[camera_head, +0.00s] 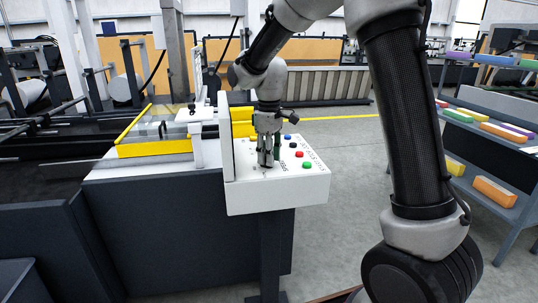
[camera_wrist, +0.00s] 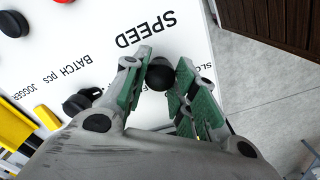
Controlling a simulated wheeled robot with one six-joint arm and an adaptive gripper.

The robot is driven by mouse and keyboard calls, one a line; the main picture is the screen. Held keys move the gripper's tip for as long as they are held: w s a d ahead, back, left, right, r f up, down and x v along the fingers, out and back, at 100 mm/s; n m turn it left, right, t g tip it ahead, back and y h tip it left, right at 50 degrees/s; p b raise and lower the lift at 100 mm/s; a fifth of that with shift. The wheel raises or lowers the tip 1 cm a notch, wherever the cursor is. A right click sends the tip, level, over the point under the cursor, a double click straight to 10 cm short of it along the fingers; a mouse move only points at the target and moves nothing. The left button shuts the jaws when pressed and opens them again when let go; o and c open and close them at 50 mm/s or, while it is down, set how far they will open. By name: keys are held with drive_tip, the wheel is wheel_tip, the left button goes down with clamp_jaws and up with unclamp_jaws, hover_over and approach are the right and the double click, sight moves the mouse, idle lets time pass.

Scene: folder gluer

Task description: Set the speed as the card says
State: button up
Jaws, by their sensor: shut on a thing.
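The speed knob (camera_wrist: 158,77) is a round black knob on the white control panel (camera_head: 270,197), beside the printed word SPEED, which appears upside down in the wrist view. My gripper (camera_wrist: 164,64) has its green-padded fingers closed on the knob from both sides. In the head view my gripper (camera_head: 266,163) points down at the panel's left part and hides the knob. The knob's pointer and exact setting cannot be made out. No readable card shows in either view.
Another black knob (camera_wrist: 80,103) sits by the BATCH and JOGGER labels. Red (camera_head: 299,154), green (camera_head: 306,165) and blue (camera_head: 288,137) buttons lie right of my gripper. A white upright plate (camera_head: 227,140) borders the panel's left. A shelf with coloured boxes (camera_head: 494,191) stands right.

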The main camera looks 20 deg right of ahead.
drive_tip(key=m, duration=0.7)
idle(0.6)
drive_tip(key=o, duration=1)
drive_tip(key=shift+o, duration=0.2)
drive_tip(key=shift+r, duration=0.1)
wheel_tip(320, 180, up, 12)
drive_tip(key=shift+w, duration=0.1)
